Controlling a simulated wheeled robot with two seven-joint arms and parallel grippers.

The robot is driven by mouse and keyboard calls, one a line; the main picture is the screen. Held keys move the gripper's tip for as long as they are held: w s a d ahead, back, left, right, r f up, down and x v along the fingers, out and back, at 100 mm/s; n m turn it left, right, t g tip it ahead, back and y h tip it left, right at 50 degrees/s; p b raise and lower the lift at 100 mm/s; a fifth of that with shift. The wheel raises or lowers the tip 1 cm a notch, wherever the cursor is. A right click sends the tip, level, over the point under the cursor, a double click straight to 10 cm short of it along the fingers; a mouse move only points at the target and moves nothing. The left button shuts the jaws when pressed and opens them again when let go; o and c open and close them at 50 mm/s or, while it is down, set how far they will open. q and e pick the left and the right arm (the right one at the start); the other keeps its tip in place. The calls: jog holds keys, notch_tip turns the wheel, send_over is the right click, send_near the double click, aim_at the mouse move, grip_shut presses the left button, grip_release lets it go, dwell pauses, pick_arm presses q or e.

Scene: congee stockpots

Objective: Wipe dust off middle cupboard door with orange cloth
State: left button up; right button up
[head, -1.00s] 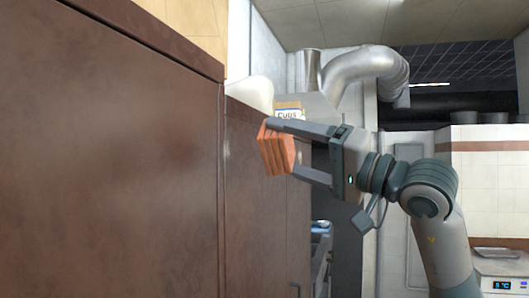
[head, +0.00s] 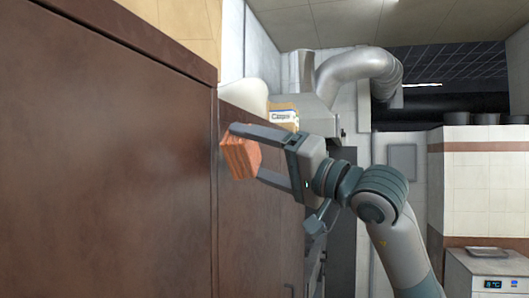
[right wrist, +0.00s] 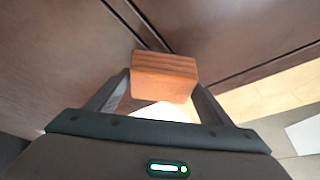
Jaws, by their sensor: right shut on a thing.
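The orange cloth (head: 238,158) is a folded block. My right gripper (head: 247,154) is shut on it and holds it at the brown cupboard front, by the upright seam between two doors. In the right wrist view the cloth (right wrist: 163,78) sits between the two fingers, close to the door seams; I cannot tell whether it touches. A large near door (head: 100,160) fills the left of the head view, and a farther door (head: 258,225) lies beyond the seam. I cannot tell which is the middle one. No dust shows clearly. My left gripper is not in view.
A whitish rounded object (head: 245,95) and a labelled box (head: 284,115) sit above the farther door. A silver duct (head: 360,75) runs behind. A white appliance with a display (head: 490,272) stands at the lower right.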

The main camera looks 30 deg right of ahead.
jog(key=shift+w+a, duration=0.4)
jog(key=shift+w, duration=0.05)
jog(key=shift+w+a, duration=0.7)
jog(key=shift+w, duration=0.05)
dwell(1.1)
jog(key=shift+d, duration=0.1)
jog(key=shift+w+d, duration=0.55)
jog(key=shift+d, duration=0.05)
jog(key=shift+w+d, duration=0.75)
jog(key=shift+d, duration=0.15)
jog(key=shift+a+b, duration=0.1)
jog(key=shift+b, duration=0.35)
jog(key=shift+s+a+b, duration=0.5)
jog(key=shift+s+a, duration=0.75)
jog(key=shift+a, duration=0.25)
